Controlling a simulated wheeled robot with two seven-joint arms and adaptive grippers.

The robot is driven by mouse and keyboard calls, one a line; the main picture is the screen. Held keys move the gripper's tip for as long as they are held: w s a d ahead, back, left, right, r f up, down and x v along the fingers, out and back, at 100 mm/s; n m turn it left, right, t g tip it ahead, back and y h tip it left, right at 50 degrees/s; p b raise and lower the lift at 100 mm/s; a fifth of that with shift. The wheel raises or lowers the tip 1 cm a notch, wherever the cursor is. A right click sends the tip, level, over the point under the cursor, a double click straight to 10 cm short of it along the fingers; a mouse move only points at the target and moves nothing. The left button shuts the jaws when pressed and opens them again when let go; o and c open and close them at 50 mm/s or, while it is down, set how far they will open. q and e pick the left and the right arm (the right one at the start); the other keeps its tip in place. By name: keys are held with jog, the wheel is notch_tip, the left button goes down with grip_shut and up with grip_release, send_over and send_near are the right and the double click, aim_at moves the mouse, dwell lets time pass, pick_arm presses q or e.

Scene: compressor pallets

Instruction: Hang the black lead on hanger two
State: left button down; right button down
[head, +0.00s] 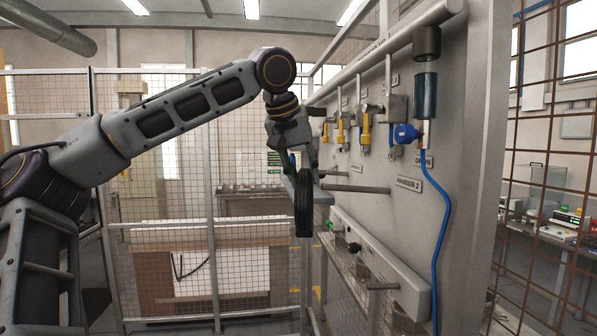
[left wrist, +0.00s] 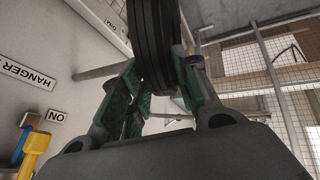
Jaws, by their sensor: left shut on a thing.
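The black lead (head: 304,207) is a coil hanging edge-on from my left gripper (head: 302,172) in the head view. In the left wrist view the coil (left wrist: 153,42) rises between the green-padded fingers of the gripper (left wrist: 160,88), which are shut on it. The hanger two peg (head: 356,188) sticks out from the grey panel, beside the label HANGER 2 (head: 409,184). Its free end points toward the coil and lies just right of it. I cannot tell whether the tip is inside the coil. My right gripper is not in view.
Yellow-handled valves (head: 366,130) and a blue fitting (head: 404,133) with a blue hose (head: 440,205) are on the grey panel (head: 462,150). A socket strip (head: 375,260) runs below the pegs. A mesh fence (head: 160,180) stands behind; space left of the coil is free.

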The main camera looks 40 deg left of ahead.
aim_at(329, 186)
pick_arm(q)
jog(key=shift+w+d+f, duration=0.15)
jog(key=shift+w+d, duration=1.65)
jog(key=shift+w, duration=0.3)
jog(key=shift+w+d, duration=0.1)
jog(key=shift+d, duration=0.1)
